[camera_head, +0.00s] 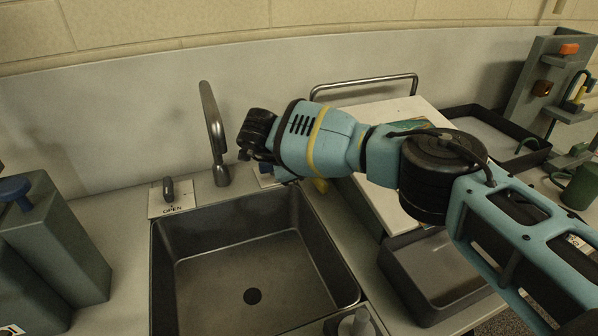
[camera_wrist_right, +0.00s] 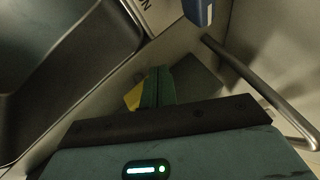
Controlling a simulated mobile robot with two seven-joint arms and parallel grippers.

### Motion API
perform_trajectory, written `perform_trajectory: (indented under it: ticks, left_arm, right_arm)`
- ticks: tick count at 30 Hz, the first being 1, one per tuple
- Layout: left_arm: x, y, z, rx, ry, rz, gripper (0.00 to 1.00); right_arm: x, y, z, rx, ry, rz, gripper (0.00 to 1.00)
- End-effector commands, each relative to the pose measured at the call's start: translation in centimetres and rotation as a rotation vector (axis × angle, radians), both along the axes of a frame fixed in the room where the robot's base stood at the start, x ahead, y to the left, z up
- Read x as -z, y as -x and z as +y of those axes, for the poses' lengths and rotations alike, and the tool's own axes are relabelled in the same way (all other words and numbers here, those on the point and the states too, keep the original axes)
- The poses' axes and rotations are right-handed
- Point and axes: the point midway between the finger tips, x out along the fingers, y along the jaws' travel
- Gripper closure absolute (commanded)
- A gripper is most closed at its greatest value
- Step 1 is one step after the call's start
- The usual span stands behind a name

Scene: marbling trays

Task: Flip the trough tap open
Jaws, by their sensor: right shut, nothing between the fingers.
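The trough (camera_head: 255,250) is a grey metal basin with a drain in its floor. A tall metal spout (camera_head: 213,130) stands behind its back rim. Left of the spout, a short metal tap lever (camera_head: 168,188) stands roughly upright on a white plate marked OPEN (camera_head: 172,209). My right gripper (camera_head: 246,153) is shut and empty, right of the spout and above the trough's back right corner. It is clear of the lever, and its fingertips are partly hidden. In the right wrist view the trough (camera_wrist_right: 70,65) fills the upper left; the lever cannot be made out there. My left gripper is not in view.
A blue piece (camera_head: 266,179) lies partly hidden below my gripper. A metal rail (camera_head: 365,84), a white board (camera_head: 430,108) and a grey tray (camera_head: 440,268) are further right. Grey-green containers (camera_head: 55,240) stand at left.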

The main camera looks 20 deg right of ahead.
Motion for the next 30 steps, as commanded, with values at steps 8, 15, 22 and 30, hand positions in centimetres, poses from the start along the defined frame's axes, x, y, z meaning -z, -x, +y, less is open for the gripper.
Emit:
perform_trajectory:
  ticks: [8, 15, 22, 30]
  left_arm:
    - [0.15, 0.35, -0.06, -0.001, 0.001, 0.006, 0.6]
    - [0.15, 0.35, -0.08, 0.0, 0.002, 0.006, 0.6]
    - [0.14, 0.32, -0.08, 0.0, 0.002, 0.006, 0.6]
    - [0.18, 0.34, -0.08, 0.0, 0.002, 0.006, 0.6]
  right_arm:
    - [0.04, -0.31, -0.2, -0.001, -0.001, 0.0, 1.0]
    - [0.02, -0.38, -0.26, -0.001, -0.001, 0.0, 1.0]
    - [0.01, -0.37, -0.26, -0.001, 0.0, 0.001, 1.0]
    - [-0.66, -0.41, -0.27, -0.001, -0.001, -0.001, 1.0]
